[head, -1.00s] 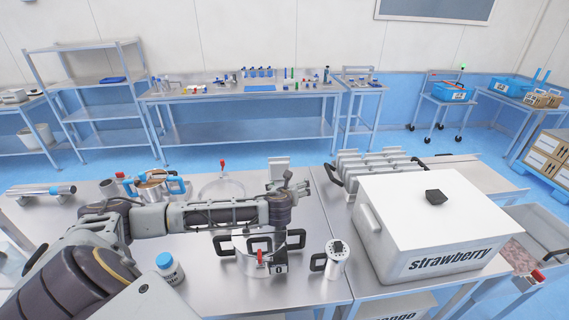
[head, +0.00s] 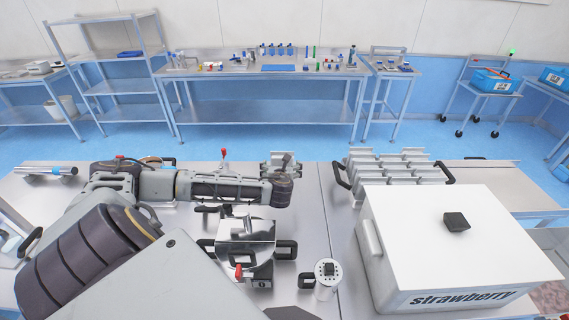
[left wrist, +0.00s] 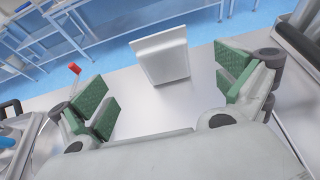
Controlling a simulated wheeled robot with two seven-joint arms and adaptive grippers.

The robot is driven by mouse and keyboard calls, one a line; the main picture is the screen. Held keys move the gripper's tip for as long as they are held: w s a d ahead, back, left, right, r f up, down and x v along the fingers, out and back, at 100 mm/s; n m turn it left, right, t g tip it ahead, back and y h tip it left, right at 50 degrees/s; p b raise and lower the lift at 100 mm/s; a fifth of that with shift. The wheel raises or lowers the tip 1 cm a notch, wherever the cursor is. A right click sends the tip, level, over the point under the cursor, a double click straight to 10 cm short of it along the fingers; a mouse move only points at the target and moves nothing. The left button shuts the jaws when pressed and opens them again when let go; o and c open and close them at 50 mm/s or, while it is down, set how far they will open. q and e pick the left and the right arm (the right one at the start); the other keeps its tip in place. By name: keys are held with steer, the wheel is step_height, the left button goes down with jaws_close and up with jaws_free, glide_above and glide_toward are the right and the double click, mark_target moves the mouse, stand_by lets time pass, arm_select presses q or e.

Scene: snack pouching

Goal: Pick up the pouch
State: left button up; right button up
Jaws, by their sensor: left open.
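A flat, upright silver-white piece (left wrist: 160,55), which looks like the pouch, stands on the steel table in the left wrist view. In the head view, only part of a pale upright shape shows beyond the end of my left arm. My left gripper (left wrist: 168,88) is open, with green pads on both sides. The piece stands ahead of the gap between the pads, and I see no contact. In the head view, my left gripper (head: 281,163) is small and partly hidden by its wrist. My right gripper is not clearly seen.
A white box marked strawberry (head: 455,235) and a metal rack (head: 400,172) stand to the right. A red-tipped lever (head: 224,153) rises behind the arm.

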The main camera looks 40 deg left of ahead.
arm_select(q)
glide_toward(282, 155)
steer(key=shift+f+p+x, duration=0.2)
steer(key=shift+p+x, duration=0.05)
steer(key=shift+x, duration=1)
steer(key=shift+f+p+x, duration=0.15)
steer(key=shift+p+x, duration=0.05)
steer(key=shift+x, duration=1.1)
steer(key=shift+s, duration=0.2)
steer(key=shift+w+a+p, duration=0.3)
steer(key=shift+w+a, duration=0.2)
steer(key=shift+w, duration=0.15)
steer(key=shift+w+a+p, duration=0.25)
steer(key=shift+w+a, duration=0.2)
steer(key=shift+w, duration=0.2)
steer(key=shift+x, duration=1.1)
steer(key=shift+f, duration=0.15)
steer(key=c, duration=0.9)
